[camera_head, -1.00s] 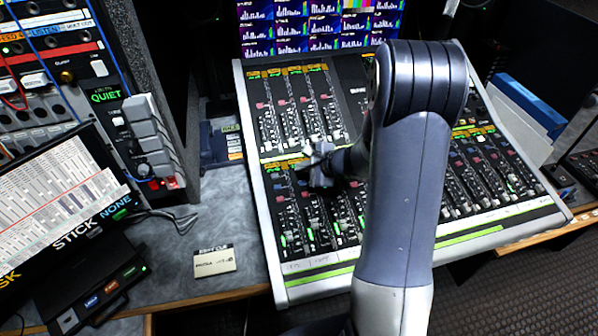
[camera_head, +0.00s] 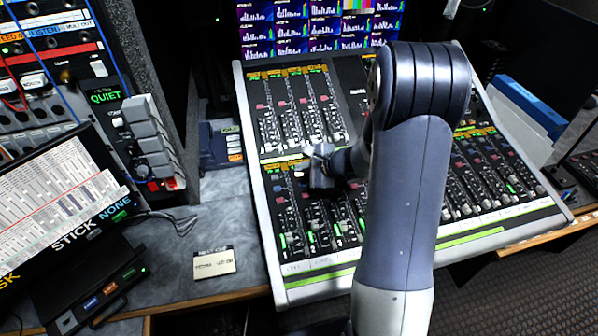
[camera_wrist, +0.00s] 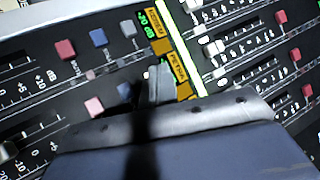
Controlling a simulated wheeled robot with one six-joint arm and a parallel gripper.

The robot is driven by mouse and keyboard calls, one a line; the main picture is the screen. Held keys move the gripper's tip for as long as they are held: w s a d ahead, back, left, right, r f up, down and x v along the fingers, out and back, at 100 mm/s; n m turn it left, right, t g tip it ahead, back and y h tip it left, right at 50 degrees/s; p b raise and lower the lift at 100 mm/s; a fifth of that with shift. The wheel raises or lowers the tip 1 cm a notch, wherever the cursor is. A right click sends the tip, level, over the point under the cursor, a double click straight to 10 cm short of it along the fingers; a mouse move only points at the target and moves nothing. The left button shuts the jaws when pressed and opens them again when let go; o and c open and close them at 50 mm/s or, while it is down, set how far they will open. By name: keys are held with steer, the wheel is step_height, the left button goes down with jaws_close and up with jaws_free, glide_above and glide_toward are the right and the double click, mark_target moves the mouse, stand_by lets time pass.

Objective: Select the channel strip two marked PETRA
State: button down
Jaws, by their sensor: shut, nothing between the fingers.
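The mixing console (camera_head: 262,222) fills the middle of the head view, with rows of channel strips. In the wrist view an amber label marked PETRA (camera_wrist: 178,66) is printed beside a bright yellow-white line. My gripper (camera_wrist: 160,88) is shut and empty, its tip right beside the PETRA label and overlapping part of that strip's top. In the head view my gripper (camera_head: 319,168) is over the upper end of the lower left bank of strips. Whether the tip touches the panel, I cannot tell. The gripper hides whatever lies directly beneath it.
Red (camera_wrist: 65,49) and blue (camera_wrist: 98,37) buttons and fader slots lie close around the tip. My arm covers the console's middle. A cream card (camera_head: 214,263) lies on the grey desk at left, near a tilted screen (camera_head: 60,195).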

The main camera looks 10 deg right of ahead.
mark_target(303, 180)
steer(key=shift+r, duration=0.55)
steer(key=shift+s+r+p, duration=0.2)
steer(key=shift+r+p, duration=0.65)
steer(key=shift+r, duration=0.4)
steer(key=shift+s+r+p, duration=0.2)
steer(key=shift+r+p, duration=0.6)
steer(key=shift+r, duration=0.4)
steer(key=shift+f, duration=0.15)
steer(key=shift+f+b, duration=0.5)
steer(key=shift+f, duration=0.1)
steer(key=shift+w+r+p, duration=0.1)
steer(key=shift+r+p, duration=0.15)
steer(key=shift+p, duration=0.25)
steer(key=shift+r+p, duration=0.1)
steer(key=shift+p, duration=0.75)
steer(key=shift+p, duration=0.4)
